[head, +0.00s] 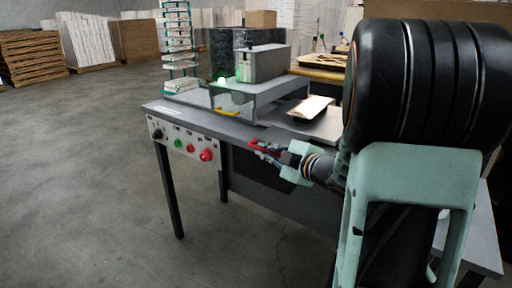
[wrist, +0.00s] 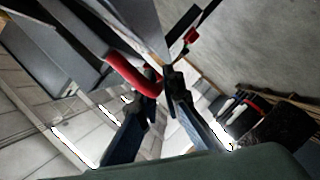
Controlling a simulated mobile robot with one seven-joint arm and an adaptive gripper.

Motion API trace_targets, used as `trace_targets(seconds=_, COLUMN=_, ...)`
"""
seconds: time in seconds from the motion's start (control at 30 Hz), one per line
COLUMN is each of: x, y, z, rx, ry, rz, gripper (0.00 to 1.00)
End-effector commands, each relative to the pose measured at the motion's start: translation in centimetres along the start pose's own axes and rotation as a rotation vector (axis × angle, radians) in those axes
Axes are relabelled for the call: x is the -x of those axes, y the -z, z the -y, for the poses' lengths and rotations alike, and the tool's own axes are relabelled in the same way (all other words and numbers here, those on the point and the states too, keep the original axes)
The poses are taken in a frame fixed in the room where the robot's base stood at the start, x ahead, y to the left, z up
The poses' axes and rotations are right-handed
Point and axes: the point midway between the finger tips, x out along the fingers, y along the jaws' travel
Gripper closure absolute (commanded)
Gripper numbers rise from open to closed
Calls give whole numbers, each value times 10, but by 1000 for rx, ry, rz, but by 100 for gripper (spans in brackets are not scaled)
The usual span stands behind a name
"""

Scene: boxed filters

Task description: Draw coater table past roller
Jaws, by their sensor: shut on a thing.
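The coater (head: 262,93) stands on a grey bench in the head view, a grey housing with a lit green lamp and a yellow bar low on its front. A flat grey plate, apparently the coater table (head: 325,125), shows to its right, with a tan flat piece (head: 311,107) above it. My gripper (head: 262,150) is at the bench's front edge, shut on a red handle (head: 259,144). In the wrist view the curved red handle (wrist: 128,76) runs between the fingertips (wrist: 160,88). The roller cannot be made out, and my arm hides the bench's right part.
The bench front carries a control panel (head: 183,143) with a black knob and red and green buttons. A teal rack (head: 180,50) stands behind the bench. Stacked panels (head: 35,58) line the back wall. The floor at left is clear.

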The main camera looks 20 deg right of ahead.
Motion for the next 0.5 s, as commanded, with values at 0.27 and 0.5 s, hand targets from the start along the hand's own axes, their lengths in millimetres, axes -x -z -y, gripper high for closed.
trace_targets(seconds=0.27, x=13, y=-6, z=1, rx=-1, ry=2, rz=3, gripper=100)
trace_targets(seconds=0.5, x=14, y=-6, z=1, rx=-1, ry=2, rz=2, gripper=100)
